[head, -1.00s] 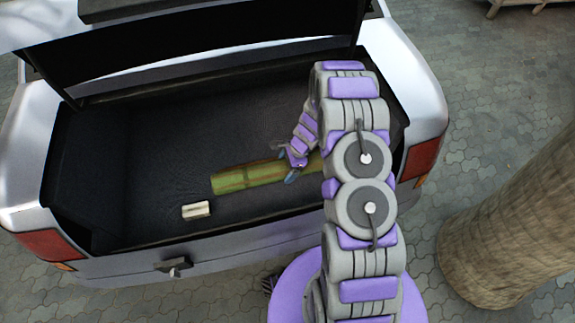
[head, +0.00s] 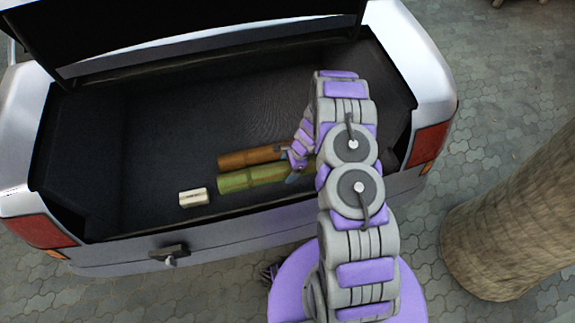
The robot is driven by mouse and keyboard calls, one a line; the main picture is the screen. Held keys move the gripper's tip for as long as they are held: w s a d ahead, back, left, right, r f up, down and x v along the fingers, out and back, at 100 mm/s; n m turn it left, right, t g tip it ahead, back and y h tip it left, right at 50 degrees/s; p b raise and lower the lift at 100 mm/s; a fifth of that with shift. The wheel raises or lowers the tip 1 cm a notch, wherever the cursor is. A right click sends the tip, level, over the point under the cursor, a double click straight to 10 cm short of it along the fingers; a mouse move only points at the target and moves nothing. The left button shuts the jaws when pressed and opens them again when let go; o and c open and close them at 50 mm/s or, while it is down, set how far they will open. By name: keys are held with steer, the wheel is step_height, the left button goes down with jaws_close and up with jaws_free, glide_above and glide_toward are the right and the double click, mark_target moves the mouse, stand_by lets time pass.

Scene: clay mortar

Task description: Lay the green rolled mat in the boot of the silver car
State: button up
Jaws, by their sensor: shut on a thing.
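The silver car (head: 408,60) stands with its boot (head: 150,150) open and its lid raised. The green rolled mat (head: 245,180) lies lengthwise across the boot, low at or just above the dark floor; I cannot tell whether it touches. My gripper (head: 296,172) is shut on the green mat, with the fingers around it near the visible right part. My arm hides the mat's right end.
A brown roll (head: 245,158) lies in the boot just behind the green mat, nearly parallel. The boot's left side is clear. A tree trunk (head: 510,220) stands right of the car.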

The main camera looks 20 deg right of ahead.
step_height(320, 180, down, 4)
steer(key=shift+s+r+b, duration=0.1)
steer(key=shift+r+b, duration=0.1)
steer(key=shift+b, duration=0.4)
steer(key=shift+f+b, duration=0.35)
steer(key=shift+f, duration=0.95)
steer(key=o, duration=1.2)
steer(key=shift+d, duration=0.1)
steer(key=p+v, duration=0.5)
steer(key=v, duration=1.2)
steer(key=shift+d+r, duration=0.1)
steer(key=shift+d, duration=0.05)
